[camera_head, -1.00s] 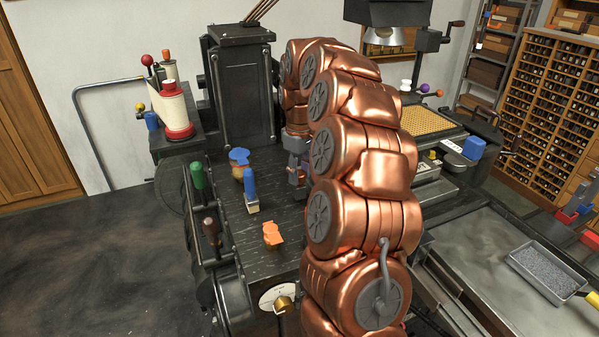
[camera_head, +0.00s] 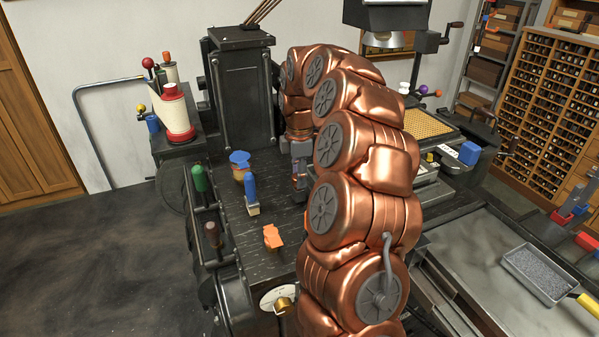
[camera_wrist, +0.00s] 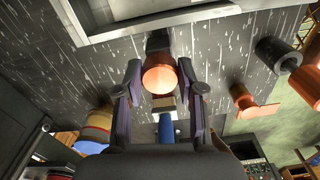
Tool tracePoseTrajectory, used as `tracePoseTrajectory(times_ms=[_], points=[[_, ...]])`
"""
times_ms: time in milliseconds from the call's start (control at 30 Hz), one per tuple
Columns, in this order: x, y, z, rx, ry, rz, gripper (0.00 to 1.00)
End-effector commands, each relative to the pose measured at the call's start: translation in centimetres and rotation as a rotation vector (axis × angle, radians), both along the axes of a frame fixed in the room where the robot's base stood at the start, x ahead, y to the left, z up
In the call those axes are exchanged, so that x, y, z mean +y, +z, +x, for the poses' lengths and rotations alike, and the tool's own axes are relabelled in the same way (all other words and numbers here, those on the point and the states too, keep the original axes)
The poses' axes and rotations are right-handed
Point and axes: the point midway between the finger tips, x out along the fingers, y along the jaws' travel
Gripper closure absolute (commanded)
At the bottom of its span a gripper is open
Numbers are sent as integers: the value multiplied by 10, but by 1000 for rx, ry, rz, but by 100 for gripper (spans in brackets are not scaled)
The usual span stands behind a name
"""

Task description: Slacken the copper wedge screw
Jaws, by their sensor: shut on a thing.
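The copper wedge screw (camera_wrist: 160,76) shows in the wrist view as a short, round copper head on a dark stem. It stands out from the dark, streaked surface. My gripper (camera_wrist: 160,68) has one finger on each side of the head and is shut on it. In the head view my gripper (camera_head: 300,178) is low over the dark bench, behind and left of my copper-coloured arm. The screw is mostly hidden there by the fingers and arm.
Left of my gripper stand a blue-handled tool (camera_head: 250,190) and a blue-topped pot (camera_head: 239,165). An orange piece (camera_head: 272,237) lies nearer the front. A dark upright housing (camera_head: 243,90) rises behind. A metal tray (camera_head: 545,270) sits at the right.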

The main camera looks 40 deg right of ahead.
Motion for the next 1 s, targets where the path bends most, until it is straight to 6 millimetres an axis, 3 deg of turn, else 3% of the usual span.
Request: tracePoseTrajectory(times_ms=[400, 1000], points=[[1, -2, -1, 7, 224, 5, 97], [1, -3, -1, 8, 268, 5, 97]])
